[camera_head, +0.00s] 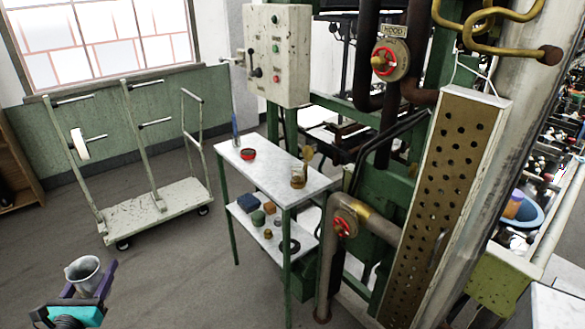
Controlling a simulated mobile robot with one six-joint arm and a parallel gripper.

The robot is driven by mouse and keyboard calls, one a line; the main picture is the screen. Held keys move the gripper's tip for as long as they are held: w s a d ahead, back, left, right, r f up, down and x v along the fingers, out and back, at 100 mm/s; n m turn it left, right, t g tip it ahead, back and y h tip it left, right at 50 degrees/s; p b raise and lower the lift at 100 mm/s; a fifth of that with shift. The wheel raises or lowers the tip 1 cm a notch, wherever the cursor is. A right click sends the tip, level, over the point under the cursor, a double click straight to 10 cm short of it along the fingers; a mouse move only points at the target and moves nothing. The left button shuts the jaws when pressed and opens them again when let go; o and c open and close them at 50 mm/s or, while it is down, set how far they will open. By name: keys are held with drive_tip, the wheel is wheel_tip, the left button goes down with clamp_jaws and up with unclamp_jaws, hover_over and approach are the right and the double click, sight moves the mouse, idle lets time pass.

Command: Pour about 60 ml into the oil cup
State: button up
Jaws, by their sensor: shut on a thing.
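My gripper (88,291), with purple fingers, is at the bottom left, low in front of the cart. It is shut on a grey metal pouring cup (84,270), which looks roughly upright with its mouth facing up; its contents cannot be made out. On the top of the small white table stand a brass-and-glass-looking cup (298,179) near the right corner and a red-rimmed dark dish (248,155) towards the left. I cannot tell for sure which of these is the oil cup. My gripper is well apart from both.
The green-legged table (275,169) has a lower shelf (262,236) with several small items. A pale cart (158,211) stands left. Pipes with red valves (345,223) and a perforated panel (455,180) crowd the right. Floor between gripper and table is clear.

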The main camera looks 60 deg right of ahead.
drive_tip(key=shift+w+d, duration=0.1)
drive_tip(key=shift+d, duration=0.1)
drive_tip(key=w+d+f+m+g+h+b, duration=0.1)
drive_tip(key=w+d+m+g, duration=0.15)
drive_tip(key=d, duration=1.45)
drive_tip(key=w+d+m+g+h+b, duration=0.15)
drive_tip(key=w+d, duration=0.25)
drive_tip(key=d, duration=1.3)
drive_tip(key=s+d+g, duration=0.1)
drive_tip(key=s+d, duration=0.3)
drive_tip(key=d, duration=0.7)
drive_tip(key=s+d+m+g+h+b, duration=0.1)
drive_tip(key=s+d, duration=0.3)
drive_tip(key=d, duration=0.8)
drive_tip(key=s+d+m+g, duration=0.1)
drive_tip(key=s+d+g, duration=0.2)
drive_tip(key=d, duration=0.8)
drive_tip(key=shift+s+d+b, duration=0.15)
drive_tip(key=shift+s+b, duration=0.25)
drive_tip(key=shift+s, duration=0.5)
drive_tip(key=shift+s+d+r, duration=0.1)
drive_tip(key=shift+s+d, duration=0.2)
drive_tip(key=shift+d, duration=0.05)
drive_tip(key=shift+s+m, duration=0.1)
drive_tip(key=shift+m, duration=0.3)
